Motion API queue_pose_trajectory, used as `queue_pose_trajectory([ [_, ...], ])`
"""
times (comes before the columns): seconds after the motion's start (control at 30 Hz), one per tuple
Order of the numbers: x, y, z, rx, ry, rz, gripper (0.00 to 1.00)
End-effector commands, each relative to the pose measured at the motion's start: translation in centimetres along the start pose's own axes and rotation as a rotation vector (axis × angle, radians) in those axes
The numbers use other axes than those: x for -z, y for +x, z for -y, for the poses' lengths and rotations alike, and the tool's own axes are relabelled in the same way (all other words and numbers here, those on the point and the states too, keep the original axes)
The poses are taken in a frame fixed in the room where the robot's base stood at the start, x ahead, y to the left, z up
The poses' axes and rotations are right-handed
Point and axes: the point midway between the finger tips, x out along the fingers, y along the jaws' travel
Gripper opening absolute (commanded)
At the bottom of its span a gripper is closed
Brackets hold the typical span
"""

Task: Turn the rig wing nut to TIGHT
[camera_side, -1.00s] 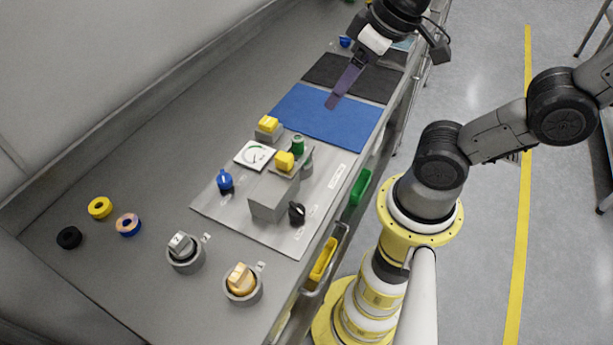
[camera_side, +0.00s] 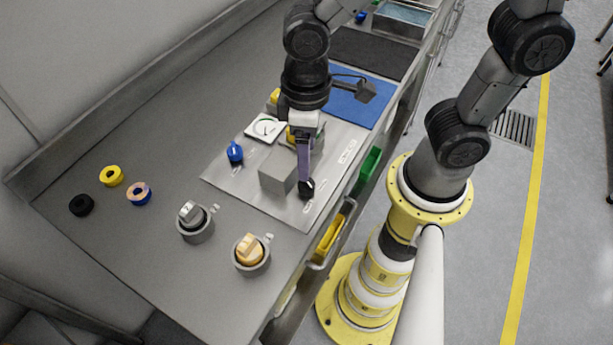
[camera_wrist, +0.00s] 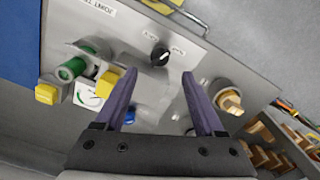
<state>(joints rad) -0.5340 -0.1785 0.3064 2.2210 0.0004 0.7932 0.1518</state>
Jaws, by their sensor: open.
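A black knob (camera_side: 307,189) sits at the front right of the grey rig plate (camera_side: 238,189). A blue knob with an upright wing (camera_side: 235,152) stands at the plate's left. The labels are too small to read, so I cannot tell for certain which is the wing nut. My gripper (camera_side: 304,178) points down at the black knob, partly covering it in the side view. In the wrist view, my gripper (camera_wrist: 159,74) is open and empty, and the black knob (camera_wrist: 159,55) shows between and just beyond its fingertips. I cannot tell whether they touch.
A grey block (camera_side: 278,172) stands just left of my gripper. A dial gauge (camera_side: 265,128), a green cylinder (camera_wrist: 72,68) and yellow blocks (camera_wrist: 107,82) are close by. Cups with a grey fitting (camera_side: 192,213) and a tan fitting (camera_side: 249,249) stand in front.

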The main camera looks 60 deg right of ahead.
Motion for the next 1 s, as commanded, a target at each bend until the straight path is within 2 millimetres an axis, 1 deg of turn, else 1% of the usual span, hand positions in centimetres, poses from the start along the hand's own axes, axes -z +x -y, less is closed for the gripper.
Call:
queue_pose_trajectory([
  [0.03, -0.1, 1.1, 0.0, -0.001, 0.0, 0.007, 0.71],
  [0.2, -0.1, 4.3, 0.0, -0.001, 0.001, 0.007, 0.71],
  [0.3, -0.1, 5.8, 0.0, 0.0, 0.001, 0.005, 0.71],
  [0.4, 0.0, 6.9, 0.0, 0.0, 0.001, 0.001, 0.71],
  [0.5, 0.0, 7.7, 0.0, 0.0, 0.001, 0.001, 0.71],
  [0.6, 0.0, 8.0, 0.0, 0.001, 0.001, -0.002, 0.71],
  [0.87, 0.1, 8.0, 0.0, 0.001, 0.001, -0.003, 0.71],
  [1.0, 0.1, 8.0, 0.0, 0.001, 0.001, -0.002, 0.46],
])
